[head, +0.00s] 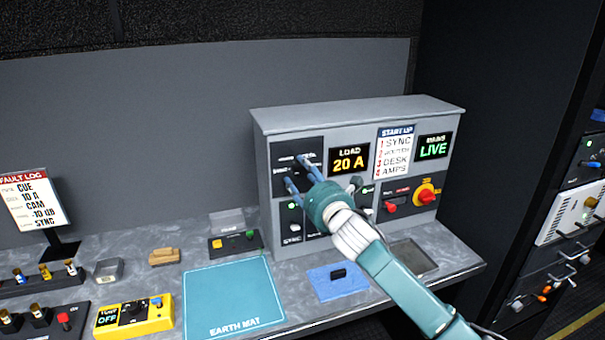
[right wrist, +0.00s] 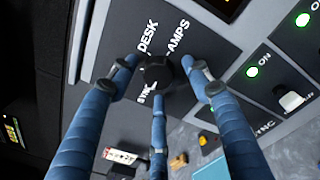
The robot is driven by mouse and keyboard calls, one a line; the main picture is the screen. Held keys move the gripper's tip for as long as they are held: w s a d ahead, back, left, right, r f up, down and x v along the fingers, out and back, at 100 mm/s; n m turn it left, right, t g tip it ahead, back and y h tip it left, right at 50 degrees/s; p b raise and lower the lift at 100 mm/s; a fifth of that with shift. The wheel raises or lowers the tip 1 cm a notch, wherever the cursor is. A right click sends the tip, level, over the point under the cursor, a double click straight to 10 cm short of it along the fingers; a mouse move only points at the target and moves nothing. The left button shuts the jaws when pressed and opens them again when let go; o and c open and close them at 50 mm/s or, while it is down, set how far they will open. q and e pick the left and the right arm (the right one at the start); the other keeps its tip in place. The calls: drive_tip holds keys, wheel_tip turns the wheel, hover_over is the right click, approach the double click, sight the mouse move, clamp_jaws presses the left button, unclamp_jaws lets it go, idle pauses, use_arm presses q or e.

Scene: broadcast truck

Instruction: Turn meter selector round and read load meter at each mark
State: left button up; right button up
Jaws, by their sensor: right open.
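The meter selector is a black round knob (right wrist: 156,74) on a dark panel, with white marks DESK, AMPS and SYNC around it in the right wrist view. I cannot tell surely which mark it points at. My right gripper (head: 296,170) reaches the panel from the front. Its blue fingers (right wrist: 160,80) are open and stand spread around the knob; whether they touch it is unclear. In the head view the fingers hide most of the knob. The load meter (head: 349,160) reads 20 A in yellow. My left gripper is not in view.
A start up card (head: 394,153) and a green LIVE display (head: 433,147) are right of the meter. On the counter lie the earth mat (head: 235,299), a yellow tester (head: 133,316) and a blue cloth (head: 338,288).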

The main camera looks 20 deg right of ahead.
drive_tip(key=shift+w, duration=0.1)
drive_tip(key=shift+f, duration=0.15)
drive_tip(key=c, duration=1.1)
